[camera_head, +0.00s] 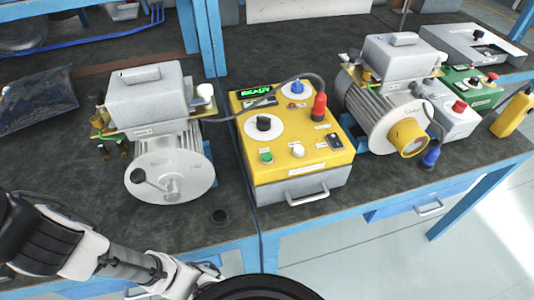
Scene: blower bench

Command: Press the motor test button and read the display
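A yellow-topped control box (285,175) sits on the bench in the middle of the head view. Its small display (256,92) is lit with green characters, too small to read surely. On its top are a green button (266,157), a white button (297,151), a black rotary knob (264,123) and a black switch (335,141). A blue knob or plug (297,87) and a red plug (319,106) stand near the back. The labels are too small to tell which is the motor test button. My arm lies low at left; its gripper does not show.
A motor unit with a round plate (170,175) stands left of the box; another with a yellow port (408,137) stands right. A grey cable runs behind the box. A dark bag (37,98) lies far left. The bench front (110,215) is mostly clear.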

